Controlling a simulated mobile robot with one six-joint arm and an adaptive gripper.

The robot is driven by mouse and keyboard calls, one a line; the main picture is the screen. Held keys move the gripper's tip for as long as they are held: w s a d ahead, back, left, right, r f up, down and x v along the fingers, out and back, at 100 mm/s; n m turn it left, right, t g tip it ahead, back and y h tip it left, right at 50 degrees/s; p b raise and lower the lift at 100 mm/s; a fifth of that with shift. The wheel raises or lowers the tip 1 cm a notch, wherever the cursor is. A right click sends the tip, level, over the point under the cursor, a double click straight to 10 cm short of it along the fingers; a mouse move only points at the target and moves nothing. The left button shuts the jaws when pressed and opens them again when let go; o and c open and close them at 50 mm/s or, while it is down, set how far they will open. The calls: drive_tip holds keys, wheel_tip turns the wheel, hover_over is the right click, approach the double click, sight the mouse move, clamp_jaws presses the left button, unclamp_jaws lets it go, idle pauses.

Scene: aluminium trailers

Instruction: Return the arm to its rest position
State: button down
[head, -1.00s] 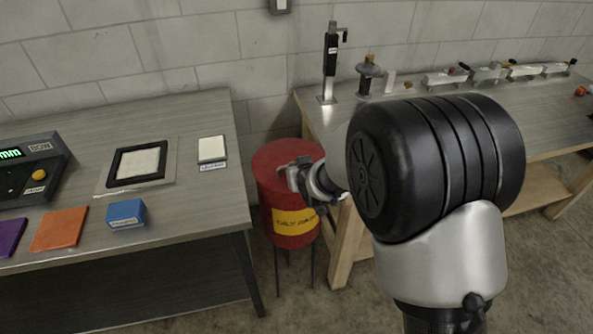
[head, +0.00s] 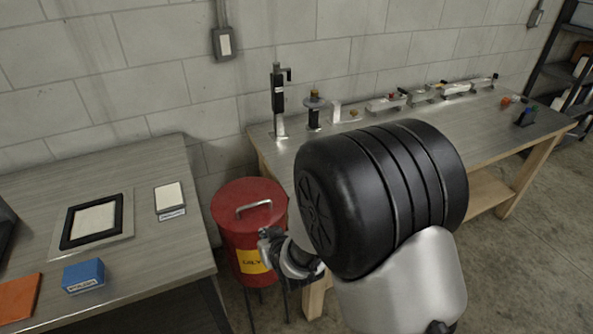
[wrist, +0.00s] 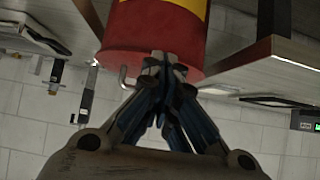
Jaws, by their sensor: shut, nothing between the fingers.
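My gripper (head: 266,243) shows in the head view in front of the red oily-waste bin, at the lower end of my arm. In the wrist view my gripper (wrist: 163,64) has its fingertips together with nothing between them. The red bin (wrist: 150,35) lies behind the fingertips there, upside down in the picture. I cannot tell how far apart the gripper and bin are. My large black arm joint hides part of the right workbench in the head view.
The red bin (head: 231,215), lid closed, stands between the left table (head: 150,235) and the right workbench (head: 372,112). The left table holds a blue block (head: 84,275), an orange piece (head: 18,298) and a black frame (head: 93,221). Several tools line the workbench. Floor at right is clear.

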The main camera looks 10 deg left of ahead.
drive_tip(key=s+d+r+m+g+h, duration=0.1)
drive_tip(key=s+d+r+m+h, duration=0.15)
drive_tip(key=d+r, duration=0.65)
drive_tip(key=s+d+r+m+h, duration=0.1)
drive_tip(key=s+d+r+h, duration=0.15)
drive_tip(key=d+r, duration=0.7)
drive_tip(key=s+d+r+m+g, duration=0.1)
drive_tip(key=s+d+m, duration=0.1)
drive_tip(key=s+d, duration=0.5)
drive_tip(key=s+d+r+m+g+h, duration=0.1)
drive_tip(key=s+d, duration=0.6)
drive_tip(key=s, duration=0.6)
drive_tip(key=shift+d+m+g, duration=0.15)
drive_tip(key=shift+m+g, duration=0.2)
drive_tip(key=shift+g, duration=0.05)
